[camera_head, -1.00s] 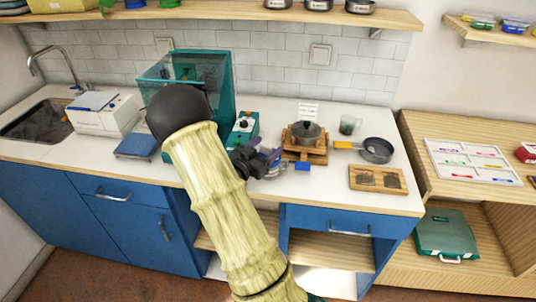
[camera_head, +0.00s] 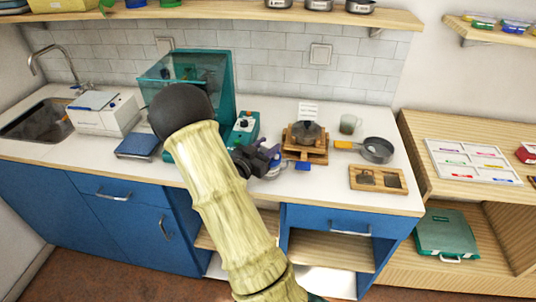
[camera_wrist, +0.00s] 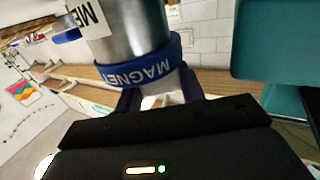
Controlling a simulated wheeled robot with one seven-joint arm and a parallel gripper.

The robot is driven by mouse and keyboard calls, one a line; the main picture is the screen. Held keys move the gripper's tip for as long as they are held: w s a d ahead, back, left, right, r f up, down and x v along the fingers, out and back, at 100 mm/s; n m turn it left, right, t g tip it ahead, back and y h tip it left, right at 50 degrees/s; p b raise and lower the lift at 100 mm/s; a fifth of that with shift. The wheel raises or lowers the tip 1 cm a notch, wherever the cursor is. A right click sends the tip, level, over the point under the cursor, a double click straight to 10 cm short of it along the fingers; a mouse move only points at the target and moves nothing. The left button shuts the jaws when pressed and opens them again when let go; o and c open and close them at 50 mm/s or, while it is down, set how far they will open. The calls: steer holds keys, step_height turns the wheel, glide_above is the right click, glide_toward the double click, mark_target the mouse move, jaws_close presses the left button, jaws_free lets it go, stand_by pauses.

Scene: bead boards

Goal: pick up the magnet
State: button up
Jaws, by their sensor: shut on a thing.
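The magnet (camera_wrist: 130,35) is a silvery metal cylinder with a blue band lettered MAGNET and a white label, partly cut off, at the top left. It fills the upper middle of the wrist view. My gripper (camera_wrist: 163,98) is shut on it at the blue band, with dark fingers on both sides. In the head view my gripper (camera_head: 266,160) is over the front part of the white counter, right of the teal device. The magnet is small and largely hidden by my gripper there. I cannot tell in the head view whether it clears the counter.
Right of my gripper, a pot (camera_head: 306,132) stands on a wooden stand, with a cup (camera_head: 350,124), a pan (camera_head: 377,150) and a wooden tray (camera_head: 378,189) beyond. A teal glass-fronted box (camera_head: 222,95) stands behind my arm. A blue scale-like box (camera_head: 137,145) is left.

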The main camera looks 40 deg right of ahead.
mark_target(266, 144)
step_height(266, 144, up, 10)
stand_by(0.6)
